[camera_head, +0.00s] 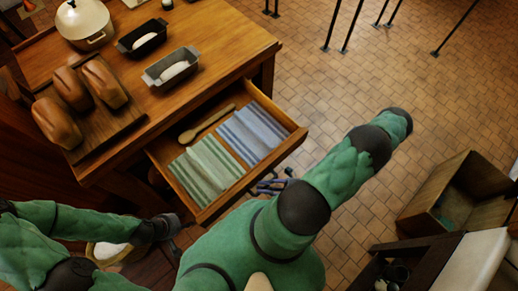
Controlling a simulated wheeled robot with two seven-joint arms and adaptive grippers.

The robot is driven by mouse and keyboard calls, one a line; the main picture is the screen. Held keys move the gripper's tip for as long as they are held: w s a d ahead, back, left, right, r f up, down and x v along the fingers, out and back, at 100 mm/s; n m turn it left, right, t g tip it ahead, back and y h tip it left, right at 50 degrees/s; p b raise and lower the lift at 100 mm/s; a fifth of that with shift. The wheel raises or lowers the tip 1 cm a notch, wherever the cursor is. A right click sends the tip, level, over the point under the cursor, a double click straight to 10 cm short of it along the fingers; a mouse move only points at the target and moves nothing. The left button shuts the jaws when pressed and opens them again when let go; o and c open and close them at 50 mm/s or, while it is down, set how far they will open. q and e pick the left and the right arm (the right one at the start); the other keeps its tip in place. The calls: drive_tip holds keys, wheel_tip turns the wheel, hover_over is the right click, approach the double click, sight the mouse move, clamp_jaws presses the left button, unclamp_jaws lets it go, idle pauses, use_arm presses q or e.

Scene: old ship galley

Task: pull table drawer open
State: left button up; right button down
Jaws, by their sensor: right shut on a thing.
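The wooden table (195,28) stands at the upper left. Its drawer (290,144) is pulled out toward me, showing green striped cloths (207,168), blue striped cloths (250,134) and a wooden spoon (206,124) inside. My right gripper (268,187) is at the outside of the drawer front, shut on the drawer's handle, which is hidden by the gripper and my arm. My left gripper (174,229) is low at the left of the drawer, apart from it; its fingers are too small and dark to read.
On the tabletop are loaves (72,89) on a board (104,128), two loaf tins (171,69) and a white lidded pot (84,22). A bowl (106,251) is near my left forearm. A wooden crate (440,191) stands right. Tiled floor beyond the drawer is clear.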

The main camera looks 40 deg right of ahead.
drive_tip(key=shift+s+d, duration=0.1)
drive_tip(key=shift+s, duration=0.1)
drive_tip(key=c, duration=1.4)
unclamp_jaws()
drive_tip(key=v, duration=1.2)
drive_tip(key=shift+f, duration=0.1)
